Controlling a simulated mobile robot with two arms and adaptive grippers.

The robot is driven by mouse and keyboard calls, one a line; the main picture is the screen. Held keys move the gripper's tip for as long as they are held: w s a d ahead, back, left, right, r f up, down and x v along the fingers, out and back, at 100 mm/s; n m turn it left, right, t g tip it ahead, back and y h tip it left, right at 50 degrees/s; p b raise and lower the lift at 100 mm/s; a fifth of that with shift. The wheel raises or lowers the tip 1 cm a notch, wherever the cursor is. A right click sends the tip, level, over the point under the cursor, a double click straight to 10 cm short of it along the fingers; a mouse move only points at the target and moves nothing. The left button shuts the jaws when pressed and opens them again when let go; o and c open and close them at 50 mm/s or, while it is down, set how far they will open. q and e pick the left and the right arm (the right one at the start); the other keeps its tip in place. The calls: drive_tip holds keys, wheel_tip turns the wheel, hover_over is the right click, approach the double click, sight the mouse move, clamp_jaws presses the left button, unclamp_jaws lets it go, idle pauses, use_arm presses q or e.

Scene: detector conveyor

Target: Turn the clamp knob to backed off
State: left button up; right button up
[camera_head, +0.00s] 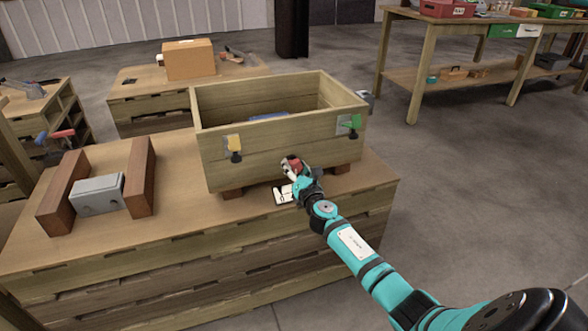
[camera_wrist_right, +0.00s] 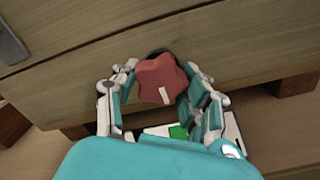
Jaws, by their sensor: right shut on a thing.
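The clamp knob (camera_wrist_right: 158,80) is a red, star-shaped knob with a white mark near its lower edge, on the front wall of a wooden crate. In the head view the knob (camera_head: 293,162) shows low on the crate's front, partly covered by my gripper. My right gripper (camera_wrist_right: 160,92) has its fingers on both sides of the knob and is shut on it. It also shows in the head view (camera_head: 293,172). A white card with a green patch (camera_wrist_right: 178,132) lies below the knob, partly hidden by the fingers. My left gripper is not in view.
A grey metal box (camera_head: 98,195) sits between two brown wooden blocks at the left. The bench is clear between them and the crate.

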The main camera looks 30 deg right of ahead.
drive_tip(key=n, duration=0.3)
drive_tip(key=shift+d+n+p, duration=0.1)
drive_tip(key=shift+n+p, duration=0.2)
drive_tip(key=shift+n, duration=0.1)
drive_tip(key=n, duration=0.2)
drive_tip(key=shift+n+p, duration=0.4)
drive_tip(key=n+p, duration=0.2)
drive_tip(key=n, duration=0.3)
drive_tip(key=shift+d+r, duration=0.1)
drive_tip(key=shift+r, duration=0.05)
drive_tip(key=n+p, duration=0.2)
drive_tip(key=n, duration=0.2)
drive_tip(key=shift+n, duration=0.4)
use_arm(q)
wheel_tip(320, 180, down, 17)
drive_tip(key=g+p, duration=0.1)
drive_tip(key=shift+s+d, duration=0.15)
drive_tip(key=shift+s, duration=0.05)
use_arm(e)
drive_tip(key=shift+n, duration=0.6)
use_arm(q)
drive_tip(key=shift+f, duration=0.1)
use_arm(e)
drive_tip(key=o, duration=1.2)
